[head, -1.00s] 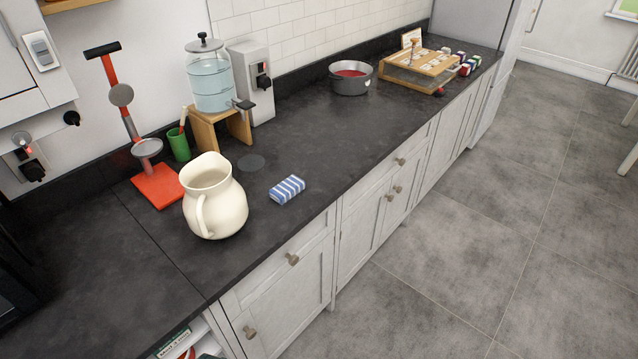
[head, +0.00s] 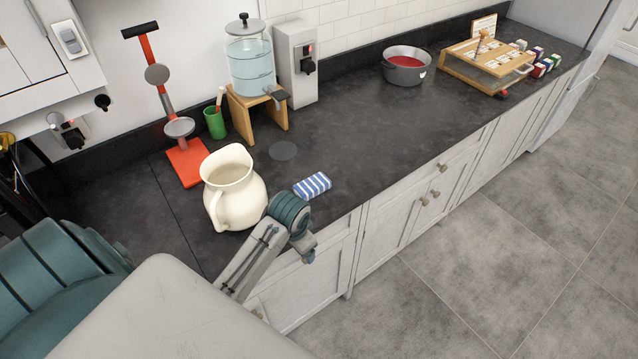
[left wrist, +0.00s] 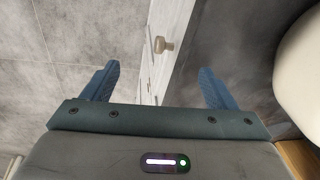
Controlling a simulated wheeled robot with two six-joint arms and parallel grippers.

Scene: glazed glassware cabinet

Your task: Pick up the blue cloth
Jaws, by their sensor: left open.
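The blue cloth (head: 313,186) is a small folded bundle with blue and white stripes. It lies on the dark worktop near its front edge, right of a cream jug (head: 233,188). My left gripper (head: 309,256) is in front of the worktop edge, nearer than the cloth and apart from it. In the left wrist view my left gripper (left wrist: 160,83) is open, with nothing between its fingers. The cloth does not show in that view. My right gripper is not in view.
The jug stands close left of my left wrist; part of it shows in the left wrist view (left wrist: 300,70). Behind are a red stand (head: 186,162), a green cup (head: 214,123) and a water dispenser (head: 250,70). A pot (head: 405,72) stands further right. Worktop right of the cloth is clear.

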